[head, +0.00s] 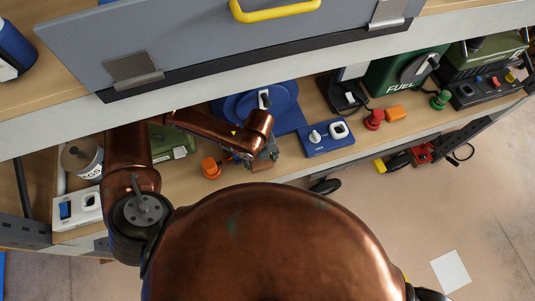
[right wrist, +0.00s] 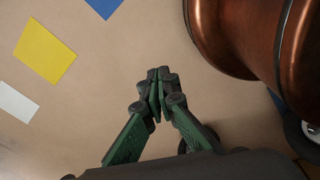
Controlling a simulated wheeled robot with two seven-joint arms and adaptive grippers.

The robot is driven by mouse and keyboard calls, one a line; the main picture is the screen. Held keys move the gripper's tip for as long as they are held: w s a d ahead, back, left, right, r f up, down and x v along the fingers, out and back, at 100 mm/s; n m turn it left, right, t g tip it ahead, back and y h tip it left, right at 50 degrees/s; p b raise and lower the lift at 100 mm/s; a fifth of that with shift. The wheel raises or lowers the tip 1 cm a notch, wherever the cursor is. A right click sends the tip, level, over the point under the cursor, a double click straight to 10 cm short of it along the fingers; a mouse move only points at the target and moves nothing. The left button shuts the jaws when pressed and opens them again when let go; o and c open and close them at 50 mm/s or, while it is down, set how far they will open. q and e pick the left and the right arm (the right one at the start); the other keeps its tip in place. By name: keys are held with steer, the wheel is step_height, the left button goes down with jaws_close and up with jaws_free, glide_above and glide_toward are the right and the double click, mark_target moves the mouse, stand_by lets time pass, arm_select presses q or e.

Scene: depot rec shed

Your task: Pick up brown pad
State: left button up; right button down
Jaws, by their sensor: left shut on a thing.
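My left gripper (head: 264,158) reaches over the workbench shelf and points down near its front edge, in front of the blue round-topped device. It is shut on a small brown piece, which looks like the brown pad (head: 261,167). Only a little of the pad shows beneath the fingers, so I cannot tell whether it touches the shelf. My right gripper (right wrist: 158,82) shows in the right wrist view with its green fingers together. It is empty and over the floor.
The shelf holds an orange knob (head: 211,168), a blue switch box (head: 328,138), a green fuel can (head: 405,70), a red knob (head: 374,119) and a white switch box (head: 78,208). A grey panel (head: 230,40) overhangs the back. Yellow paper (right wrist: 45,52) lies on open floor.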

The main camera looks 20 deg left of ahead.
arm_select(q)
steer(key=s+a, duration=0.1)
steer(key=s, duration=0.1)
steer(key=s+a, duration=0.1)
steer(key=s, duration=0.3)
steer(key=shift+s+a+f+b, duration=0.1)
steer(key=shift+s+a+b, duration=0.15)
steer(key=shift+a+b, duration=0.15)
steer(key=shift+s+a+p, duration=0.35)
steer(key=shift+s+p, duration=0.55)
steer(key=shift+p, duration=0.15)
steer(key=shift+s+a+p, duration=0.4)
steer(key=shift+s+p, duration=0.55)
steer(key=shift+p, duration=0.15)
steer(key=shift+s+a+p, duration=0.35)
steer(key=shift+s+p, duration=0.55)
steer(key=shift+p, duration=0.15)
arm_select(e)
steer(key=shift+w+a+r, duration=0.1)
steer(key=shift+w+r, duration=0.1)
steer(key=shift+r, duration=0.7)
steer(key=shift+w+a+r, duration=0.1)
steer(key=shift+w+r, duration=0.15)
steer(key=shift+r, duration=0.65)
steer(key=shift+w+r, duration=0.2)
steer(key=shift+r, duration=0.7)
